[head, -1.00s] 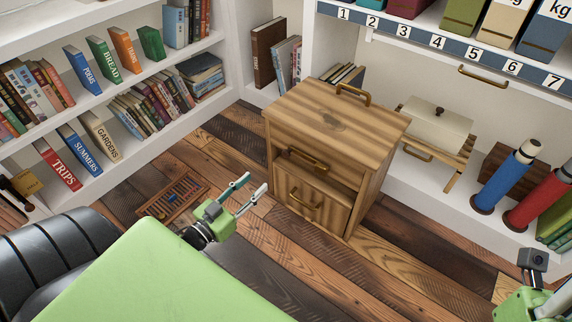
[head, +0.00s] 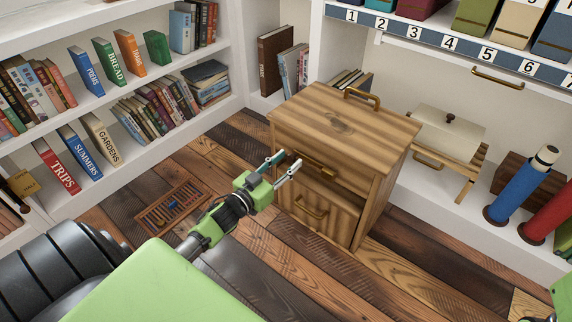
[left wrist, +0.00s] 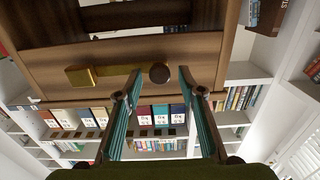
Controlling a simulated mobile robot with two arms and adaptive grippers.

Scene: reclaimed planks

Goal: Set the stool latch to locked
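The wooden stool (head: 345,125) is a box-like cabinet standing on the plank floor, with brass fittings. In the left wrist view its front edge carries a brass latch bar (left wrist: 100,74) with a wide left end and a dark round knob (left wrist: 160,72) at its right end. In the head view a brass fitting (head: 316,167) shows on the upper front. My left gripper (head: 284,163) is open and empty just in front of the stool. In the left wrist view the knob lies beyond and between its fingers (left wrist: 160,85), apparently untouched. My right gripper's fingers are out of view.
Bookshelves (head: 150,105) line the left and back walls. Right of the stool, a low shelf holds a small stand (head: 450,135) and a blue cylinder (head: 520,190).

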